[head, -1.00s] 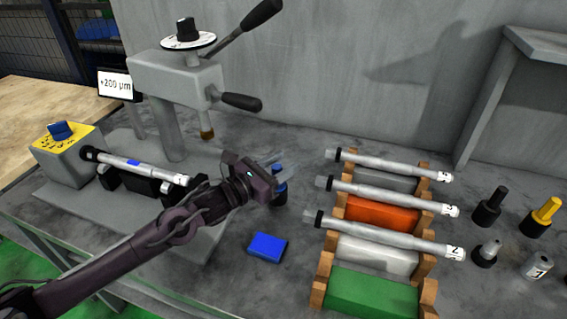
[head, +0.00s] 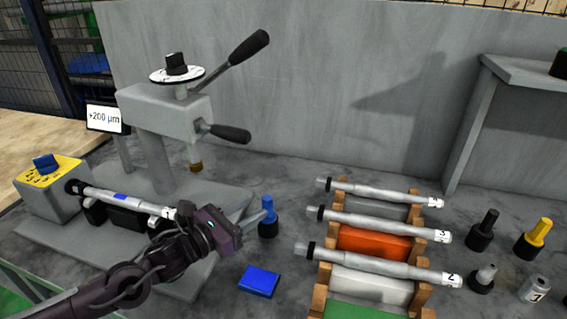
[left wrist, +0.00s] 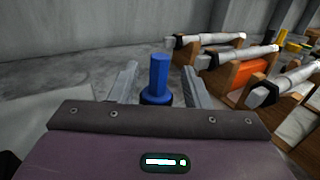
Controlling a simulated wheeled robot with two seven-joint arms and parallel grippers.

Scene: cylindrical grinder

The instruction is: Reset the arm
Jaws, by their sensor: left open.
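My left gripper (head: 250,219) reaches in from the lower left in the head view, over the bench in front of the grinder. Its two fingers are apart, and nothing is between them that I can see held. In the left wrist view the fingers (left wrist: 158,88) stand either side of a blue peg-like part (left wrist: 158,78), which stands upright beyond or between them; I cannot tell how near. The same blue part (head: 268,217) shows just right of the fingertips in the head view. My right gripper is not in view.
The grinder (head: 165,110) with its black handles stands behind my left arm, a marked shaft (head: 125,198) lying at its front. A blue block (head: 259,281) lies on the bench. A wooden rack (head: 318,300) with several shafts stands right, beside black and yellow holders (head: 533,240).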

